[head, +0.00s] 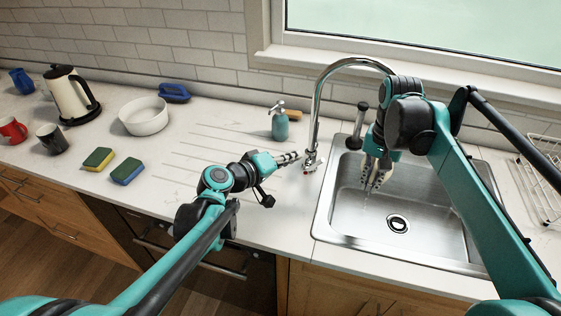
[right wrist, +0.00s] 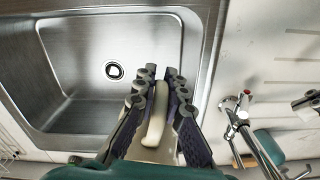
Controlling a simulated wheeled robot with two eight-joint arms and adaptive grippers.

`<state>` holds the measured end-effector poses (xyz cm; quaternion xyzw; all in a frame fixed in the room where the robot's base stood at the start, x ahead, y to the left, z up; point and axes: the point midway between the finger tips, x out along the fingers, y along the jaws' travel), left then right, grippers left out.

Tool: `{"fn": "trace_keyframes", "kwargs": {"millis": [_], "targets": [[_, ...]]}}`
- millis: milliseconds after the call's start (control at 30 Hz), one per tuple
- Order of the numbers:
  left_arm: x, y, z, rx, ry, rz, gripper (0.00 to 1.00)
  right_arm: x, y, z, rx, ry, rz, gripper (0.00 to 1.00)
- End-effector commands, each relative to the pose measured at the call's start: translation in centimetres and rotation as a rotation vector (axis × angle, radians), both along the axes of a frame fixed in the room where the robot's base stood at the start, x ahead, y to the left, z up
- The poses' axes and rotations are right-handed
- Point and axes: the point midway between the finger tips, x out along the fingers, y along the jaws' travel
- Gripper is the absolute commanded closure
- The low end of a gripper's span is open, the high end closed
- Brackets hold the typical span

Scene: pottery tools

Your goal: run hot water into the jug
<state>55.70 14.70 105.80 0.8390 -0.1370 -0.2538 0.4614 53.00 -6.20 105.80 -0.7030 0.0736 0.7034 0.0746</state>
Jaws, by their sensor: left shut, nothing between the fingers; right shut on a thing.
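My right gripper (head: 379,165) is over the sink, shut on a narrow cream thing (right wrist: 157,115), apparently part of the jug. The fingers and wrist hide most of it, and its opening does not show. The chrome tap (head: 316,110) arches over from the sink's left rim. Its spout end is hidden behind my right arm. A small red mark (right wrist: 247,92) shows at the tap's base. My left gripper (head: 298,157) is shut and empty, close beside the tap's base; contact is unclear. A faint pale streak is below the right gripper; I cannot tell whether it is water.
The steel sink (head: 345,215) has an open drain (head: 398,223). A teal soap bottle (head: 280,124) stands left of the tap. A wire rack (head: 540,180) is at the right. A white bowl (head: 144,118), sponges (head: 127,171), mugs and a kettle (head: 68,95) stand further left.

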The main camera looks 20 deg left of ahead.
Motion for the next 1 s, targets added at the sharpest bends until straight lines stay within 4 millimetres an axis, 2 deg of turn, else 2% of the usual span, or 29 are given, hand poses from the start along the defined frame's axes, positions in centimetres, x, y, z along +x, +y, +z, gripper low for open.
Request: {"fn": "trace_keyframes", "kwargs": {"millis": [100, 333, 1000], "targets": [[1.6, -1.4, -0.8, 0.001, -0.001, -0.005, 1.00, 0.0, 0.0, 0.0, 0.000, 0.000, 0.000, 1.00], [2.0, -3.7, -2.3, 0.002, 0.000, -0.002, 1.00, 0.0, 0.0, 0.0, 0.000, 0.000, 0.000, 1.00], [2.1, -4.4, -2.7, 0.037, 0.003, -0.001, 1.00, 0.0, 0.0, 0.0, 0.000, 0.000, 0.000, 1.00]]}}
